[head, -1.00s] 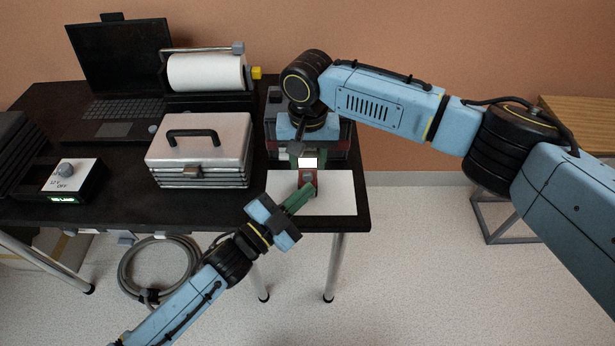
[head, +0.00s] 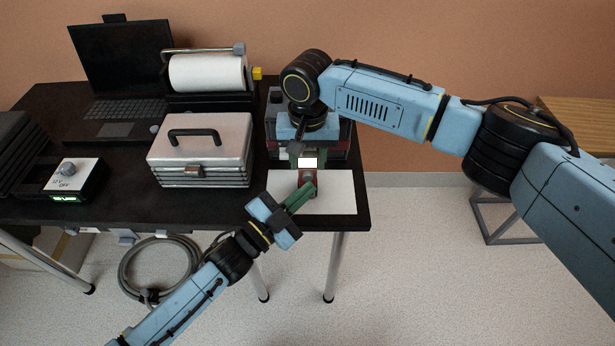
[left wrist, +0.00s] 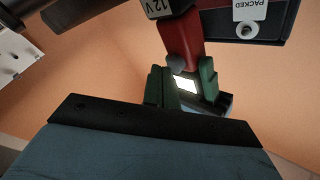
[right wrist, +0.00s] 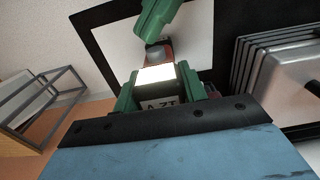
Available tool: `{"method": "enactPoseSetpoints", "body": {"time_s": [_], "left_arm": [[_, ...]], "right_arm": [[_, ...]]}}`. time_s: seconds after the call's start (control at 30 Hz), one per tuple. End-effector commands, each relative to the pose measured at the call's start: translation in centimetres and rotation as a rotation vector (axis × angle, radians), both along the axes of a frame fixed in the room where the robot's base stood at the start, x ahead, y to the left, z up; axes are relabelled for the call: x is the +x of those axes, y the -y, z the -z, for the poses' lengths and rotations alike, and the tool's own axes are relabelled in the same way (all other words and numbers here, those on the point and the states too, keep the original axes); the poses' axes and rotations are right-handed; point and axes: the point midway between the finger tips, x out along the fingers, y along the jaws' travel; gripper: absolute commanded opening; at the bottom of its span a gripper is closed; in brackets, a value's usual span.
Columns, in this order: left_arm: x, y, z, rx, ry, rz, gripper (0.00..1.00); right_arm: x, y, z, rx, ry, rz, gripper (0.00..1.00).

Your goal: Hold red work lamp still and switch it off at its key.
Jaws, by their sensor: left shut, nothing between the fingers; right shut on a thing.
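The red work lamp (head: 307,174) stands on the white mat (head: 340,190) at the table's front right, its bright panel (head: 307,163) lit. My right gripper (right wrist: 157,88) is shut around the lamp's upper part from above, with the lit panel between its green fingers. A grey key (right wrist: 155,52) shows on the lamp's red body in the right wrist view. My left gripper (head: 312,186) is shut and empty, with its tips close to the key side of the lamp. I cannot tell whether they touch. In the left wrist view the red lamp body (left wrist: 187,38) is close ahead.
A silver case (head: 200,150) with a black handle stands left of the lamp. A paper roll (head: 207,72), a laptop (head: 122,60) and a small knob box (head: 66,178) are farther left. Stacked dark boxes (head: 340,140) stand behind the lamp. A cable coil (head: 160,270) hangs below the table.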

Motion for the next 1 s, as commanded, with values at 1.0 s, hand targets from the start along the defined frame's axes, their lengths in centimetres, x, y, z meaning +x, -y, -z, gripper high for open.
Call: {"method": "enactPoseSetpoints", "body": {"time_s": [1.0], "left_arm": [[1.64, -0.23, -0.5, 0.005, 0.021, -0.012, 0.0]], "right_arm": [[0.0, -0.04, 0.08, 0.001, 0.0, 0.0, 0.13]]}}
